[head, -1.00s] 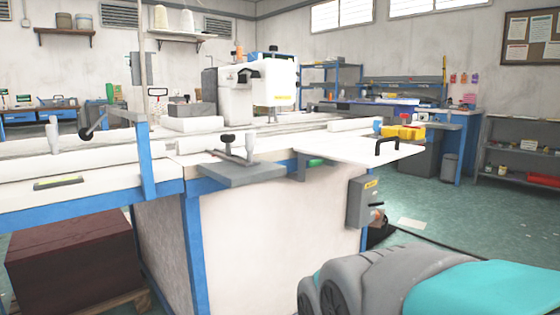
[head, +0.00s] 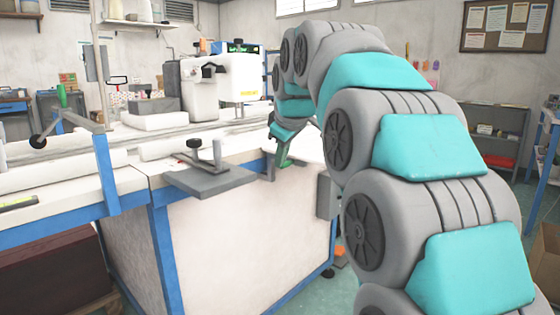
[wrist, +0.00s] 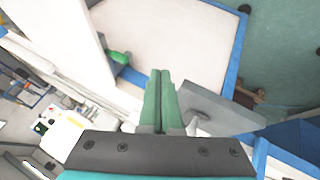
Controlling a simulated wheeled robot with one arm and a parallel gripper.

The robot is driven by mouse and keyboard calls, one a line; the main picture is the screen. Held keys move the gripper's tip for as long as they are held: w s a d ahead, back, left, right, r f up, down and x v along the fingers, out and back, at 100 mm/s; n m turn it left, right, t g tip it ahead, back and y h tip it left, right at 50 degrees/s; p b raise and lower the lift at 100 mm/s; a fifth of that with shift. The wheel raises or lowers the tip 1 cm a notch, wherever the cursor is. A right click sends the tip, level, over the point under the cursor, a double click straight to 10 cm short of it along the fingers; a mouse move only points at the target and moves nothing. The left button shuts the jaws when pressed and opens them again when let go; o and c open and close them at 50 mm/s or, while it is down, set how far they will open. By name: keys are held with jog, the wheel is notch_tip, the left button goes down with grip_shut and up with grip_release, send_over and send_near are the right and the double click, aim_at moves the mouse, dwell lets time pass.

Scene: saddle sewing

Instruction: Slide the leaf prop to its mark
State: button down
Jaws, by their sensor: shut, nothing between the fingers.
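The leaf prop looks to be the grey bracket (head: 268,168) under the white leaf (head: 306,148) at the table's right corner. Its green grip (wrist: 120,57) shows in the wrist view beside the pale leaf (wrist: 62,38), left of my fingertips. My gripper (head: 283,156) is in front of the table edge, close to the bracket. In the wrist view my gripper's green fingers (wrist: 160,78) are shut together and empty, apart from the grip in the picture. My arm hides much of the leaf in the head view. I cannot make out the mark.
A grey plate (head: 210,181) with an upright clamp juts from the table front, left of my gripper; it also shows in the wrist view (wrist: 215,108). A sewing machine (head: 200,90) stands on the table behind. A grey box (head: 325,195) is on the table's right side.

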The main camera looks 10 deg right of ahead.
aim_at(289, 165)
jog(key=w+d+f, duration=0.2)
jog(key=w+f, duration=0.3)
jog(key=w, duration=0.5)
jog(key=shift+w+f+p, duration=0.25)
jog(key=shift+w+p, duration=0.1)
jog(key=shift+p, duration=0.05)
dwell(0.3)
jog(key=w+d, duration=0.1)
jog(key=w+d+p, duration=0.1)
jog(key=shift+d+r+t, duration=0.2)
jog(key=shift+d+t, duration=0.1)
jog(key=shift+d, duration=0.1)
jog(key=shift+w+d+f, duration=0.1)
jog(key=shift+w+d, duration=0.05)
jog(key=shift+d, duration=0.1)
